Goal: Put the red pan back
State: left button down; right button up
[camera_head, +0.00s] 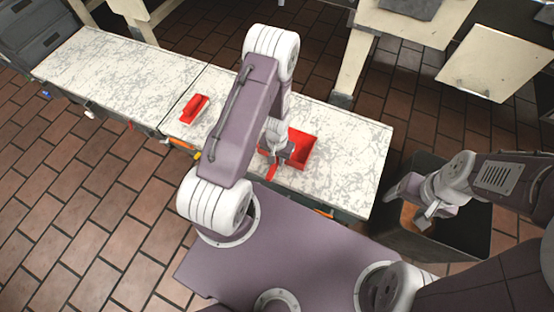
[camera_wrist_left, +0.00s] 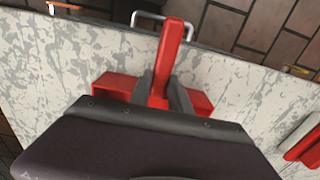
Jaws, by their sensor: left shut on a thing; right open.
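The red pan (camera_head: 301,150) is a square red tray with a handle, on or just above the pale marbled counter (camera_head: 345,170). I cannot tell whether it touches. My left gripper (camera_head: 276,158) is shut on its handle. In the left wrist view the handle (camera_wrist_left: 171,45) rises between the fingers, and red parts of the pan show on both sides behind my wrist. My arm hides part of the pan in the head view. My right gripper (camera_head: 413,213) is open and empty, over a dark bin (camera_head: 456,241).
A second red object (camera_head: 193,109) lies on the counter to the left; it also shows at the right edge of the left wrist view (camera_wrist_left: 304,144). Another counter section (camera_head: 115,75) stands further left. Pale tables stand behind across a brick-tiled floor. The counter right of the pan is clear.

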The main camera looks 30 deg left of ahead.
pick_arm(q)
jog(key=c, duration=1.2)
grip_release()
jog(key=shift+f, duration=0.15)
notch_tip(320, 180, up, 24)
jog(key=d+p, duration=0.1)
jog(key=p, duration=1)
jog(key=s+d+r+t, duration=0.1)
jog(key=s+d+r, duration=0.1)
jog(key=s+r, duration=0.4)
notch_tip(320, 180, up, 4)
jog(key=shift+s+d+f, duration=0.1)
jog(key=shift+s+d, duration=0.1)
jog(key=shift+d, duration=0.15)
jog(key=shift+r, duration=0.2)
